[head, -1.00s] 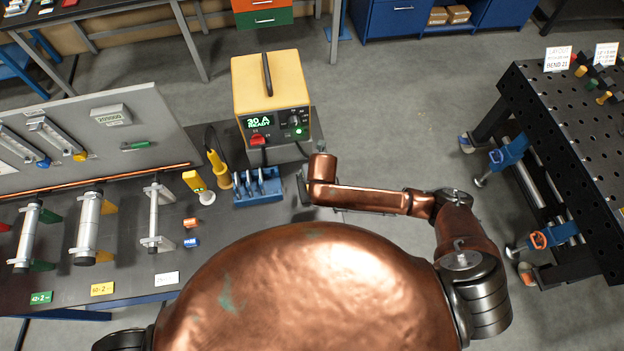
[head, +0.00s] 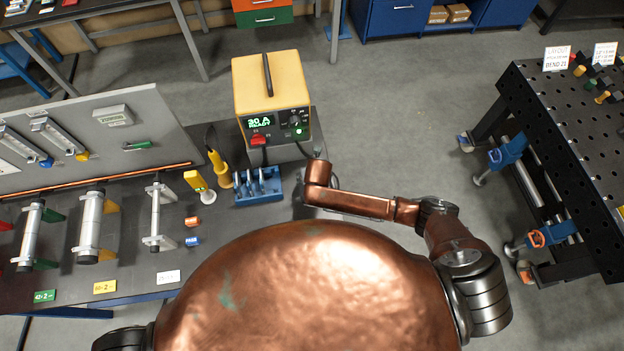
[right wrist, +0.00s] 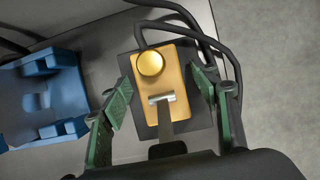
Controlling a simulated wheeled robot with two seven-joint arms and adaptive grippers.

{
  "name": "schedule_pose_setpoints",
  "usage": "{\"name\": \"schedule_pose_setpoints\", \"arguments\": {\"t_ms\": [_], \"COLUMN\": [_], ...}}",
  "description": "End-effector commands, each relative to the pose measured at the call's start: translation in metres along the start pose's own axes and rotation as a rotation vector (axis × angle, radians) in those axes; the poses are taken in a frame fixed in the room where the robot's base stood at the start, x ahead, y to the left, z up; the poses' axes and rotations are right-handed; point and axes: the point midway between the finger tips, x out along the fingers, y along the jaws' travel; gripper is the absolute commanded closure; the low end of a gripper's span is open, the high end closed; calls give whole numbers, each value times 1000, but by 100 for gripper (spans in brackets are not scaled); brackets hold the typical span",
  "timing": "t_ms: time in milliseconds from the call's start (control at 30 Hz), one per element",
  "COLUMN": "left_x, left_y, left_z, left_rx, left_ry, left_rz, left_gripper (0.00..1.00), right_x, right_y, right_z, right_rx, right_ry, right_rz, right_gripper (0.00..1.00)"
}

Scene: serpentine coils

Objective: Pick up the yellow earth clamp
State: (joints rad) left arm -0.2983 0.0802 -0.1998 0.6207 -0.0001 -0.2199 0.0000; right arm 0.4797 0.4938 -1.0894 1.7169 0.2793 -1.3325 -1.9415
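The yellow earth clamp (right wrist: 182,112) lies on a dark square pad in the right wrist view. It is a flat yellow block with a round yellow knob, a silver crosspiece and a grey bar. My right gripper (right wrist: 163,80) is open, with its green fingers on either side of the clamp and a visible gap at each side. I cannot tell the fingers' exact height above the pad. In the head view, my right arm hides the clamp and gripper. My left gripper is not in view.
A blue holder (right wrist: 35,105) stands left of the clamp; it also shows in the head view (head: 259,190). Dark cables (right wrist: 175,12) loop behind and right of the clamp. The yellow power unit (head: 270,90) reads 30 A READY. A yellow-handled torch (head: 216,162) stands beside the holder.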

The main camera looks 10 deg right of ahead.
Motion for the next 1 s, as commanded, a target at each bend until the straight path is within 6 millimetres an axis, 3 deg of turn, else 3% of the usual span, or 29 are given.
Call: {"name": "schedule_pose_setpoints", "arguments": {"t_ms": [767, 1000], "left_x": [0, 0], "left_y": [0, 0], "left_z": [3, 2], "left_rx": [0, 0], "left_ry": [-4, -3], "left_rz": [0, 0], "left_gripper": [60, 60], "right_x": [0, 0], "right_y": [0, 0], "right_z": [0, 0], "right_rx": [0, 0], "right_ry": [0, 0], "right_rz": [0, -1], "right_gripper": [99, 100]}}
